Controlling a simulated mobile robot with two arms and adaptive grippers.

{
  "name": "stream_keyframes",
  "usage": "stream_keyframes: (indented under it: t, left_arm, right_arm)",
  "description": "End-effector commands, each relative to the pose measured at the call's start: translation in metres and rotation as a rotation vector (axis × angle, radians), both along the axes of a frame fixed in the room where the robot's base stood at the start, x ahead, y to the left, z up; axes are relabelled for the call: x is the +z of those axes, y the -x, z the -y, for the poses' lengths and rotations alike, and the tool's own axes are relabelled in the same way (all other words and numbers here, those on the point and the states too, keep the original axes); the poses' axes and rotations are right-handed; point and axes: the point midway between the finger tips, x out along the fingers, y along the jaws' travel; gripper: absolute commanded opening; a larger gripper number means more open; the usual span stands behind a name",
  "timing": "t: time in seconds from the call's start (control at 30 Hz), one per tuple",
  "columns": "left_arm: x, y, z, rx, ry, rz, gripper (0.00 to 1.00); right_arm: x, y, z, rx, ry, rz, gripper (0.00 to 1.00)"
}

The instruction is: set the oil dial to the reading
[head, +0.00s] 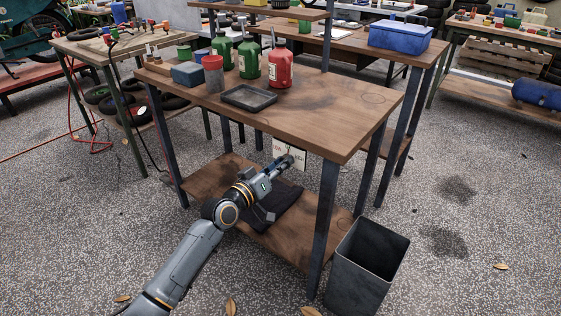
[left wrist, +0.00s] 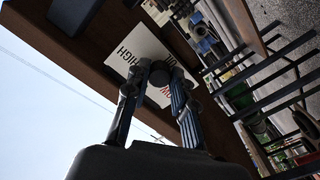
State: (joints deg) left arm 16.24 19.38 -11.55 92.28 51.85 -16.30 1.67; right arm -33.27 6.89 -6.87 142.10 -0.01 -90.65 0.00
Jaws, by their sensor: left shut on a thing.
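The oil dial's white card (head: 281,147) shows at the front of the wooden workbench, just under its top. In the left wrist view the card (left wrist: 136,46) appears tilted, with "HIGH" in dark letters and some red letters partly hidden by the fingers. My left gripper (head: 288,161) is at the card. In the left wrist view its fingertips (left wrist: 160,72) close on a small dark round part in front of the card, which looks like the dial's knob. The pointer and the exact setting cannot be made out. My right gripper is not in view.
The workbench top (head: 330,110) carries a dark tray (head: 248,98), a red bottle (head: 280,66), green bottles (head: 249,58) and a blue box (head: 187,75). A dark cloth (head: 283,213) lies on the lower shelf. A grey bin (head: 366,262) stands at the front right leg.

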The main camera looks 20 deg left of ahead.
Motion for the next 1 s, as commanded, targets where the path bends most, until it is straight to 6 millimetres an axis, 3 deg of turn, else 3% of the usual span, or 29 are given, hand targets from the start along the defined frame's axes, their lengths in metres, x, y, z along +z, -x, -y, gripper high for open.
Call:
stream_keyframes:
  t: [0.63,0.67,0.73,1.0]
  left_arm:
    - [0.0005,-0.0002,-0.0005,0.001,0.059,-0.020,0.00]
    - [0.0004,-0.0002,-0.0004,0.001,0.059,-0.020,0.31]
    - [0.0004,-0.0002,-0.0004,0.001,0.058,-0.019,0.45]
    - [0.0003,-0.0001,-0.0001,0.001,0.058,-0.020,0.48]
  right_arm:
    - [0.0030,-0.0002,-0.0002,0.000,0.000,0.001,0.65]
    - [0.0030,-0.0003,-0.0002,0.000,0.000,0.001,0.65]
    - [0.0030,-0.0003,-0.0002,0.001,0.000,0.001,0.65]
    - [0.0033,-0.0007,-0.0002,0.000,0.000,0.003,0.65]
